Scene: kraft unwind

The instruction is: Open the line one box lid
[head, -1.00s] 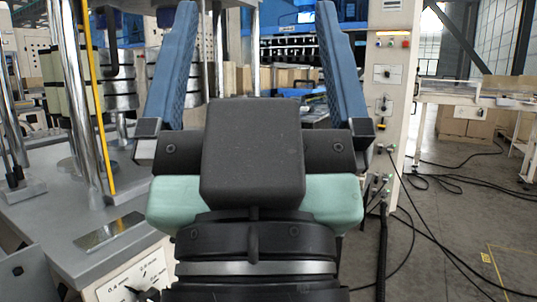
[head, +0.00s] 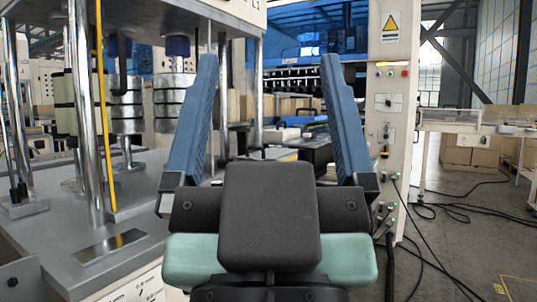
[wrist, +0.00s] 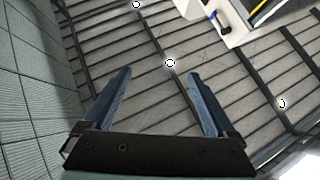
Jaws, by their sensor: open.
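My gripper (head: 269,62) stands upright in the middle of the head view, its two blue fingers wide apart with nothing between them. In the wrist view the open gripper (wrist: 156,76) points toward the ceiling beams, with no object between the fingers. I cannot pick out a box lid marked line one in either view. A pale control post (head: 398,100) with several switches and a yellow warning sign (head: 390,27) stands behind and right of the gripper, apart from it. The gripper hides part of the machine behind it.
A grey press table (head: 110,240) with metal columns and a yellow pole (head: 103,120) stands at the left. Black cables (head: 440,220) lie on the floor at the right. A pale conveyor (head: 465,125) and cardboard boxes (head: 470,158) are further back. Some floor at the right is clear.

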